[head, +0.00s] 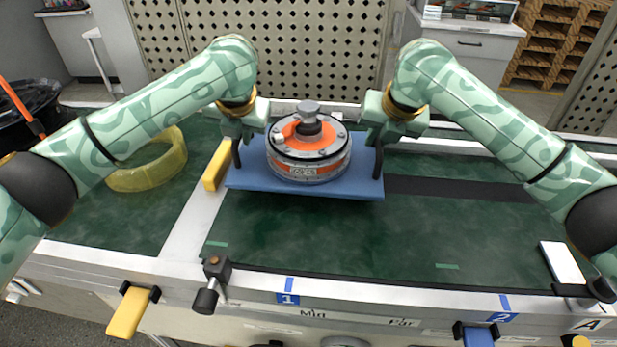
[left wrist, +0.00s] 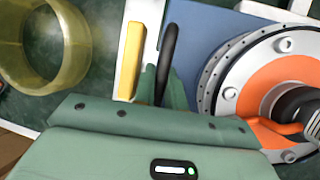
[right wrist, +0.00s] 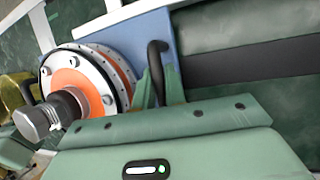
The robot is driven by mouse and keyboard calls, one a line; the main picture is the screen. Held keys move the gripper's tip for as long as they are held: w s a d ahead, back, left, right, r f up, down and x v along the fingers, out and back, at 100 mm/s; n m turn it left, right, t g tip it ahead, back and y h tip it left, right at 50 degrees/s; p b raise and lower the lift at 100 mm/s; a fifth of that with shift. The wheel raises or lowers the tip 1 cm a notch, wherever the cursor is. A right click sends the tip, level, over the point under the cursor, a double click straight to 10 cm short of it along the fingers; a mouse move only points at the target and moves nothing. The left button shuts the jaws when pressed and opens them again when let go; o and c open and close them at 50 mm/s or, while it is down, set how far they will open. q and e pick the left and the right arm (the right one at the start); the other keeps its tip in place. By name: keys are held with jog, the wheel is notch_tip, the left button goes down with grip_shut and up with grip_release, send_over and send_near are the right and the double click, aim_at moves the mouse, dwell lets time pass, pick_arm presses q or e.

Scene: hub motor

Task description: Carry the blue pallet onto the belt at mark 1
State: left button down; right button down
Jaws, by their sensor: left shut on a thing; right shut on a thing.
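The blue pallet (head: 330,187) is over the green belt (head: 330,235), toward its far side, roughly level. Whether it touches the belt is hard to tell. An orange and silver hub motor (head: 309,150) sits upright on it. My left gripper (head: 237,150) is shut on the black handle (left wrist: 169,50) at the pallet's left end. My right gripper (head: 379,152) is shut on the black handle (right wrist: 155,65) at its right end. The blue mark 1 label (head: 287,298) is on the front rail, with clear belt between it and the pallet.
A yellow block (head: 216,165) stands close to the pallet's left end on the pale divider. A translucent yellow ring (head: 150,170) lies left of the divider. A black clamp (head: 212,283) sits on the front rail. A mark 2 label (head: 501,317) and white slab (head: 562,263) are at right.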

aim_at(243, 152)
jog(key=shift+r, duration=0.1)
dwell(0.5)
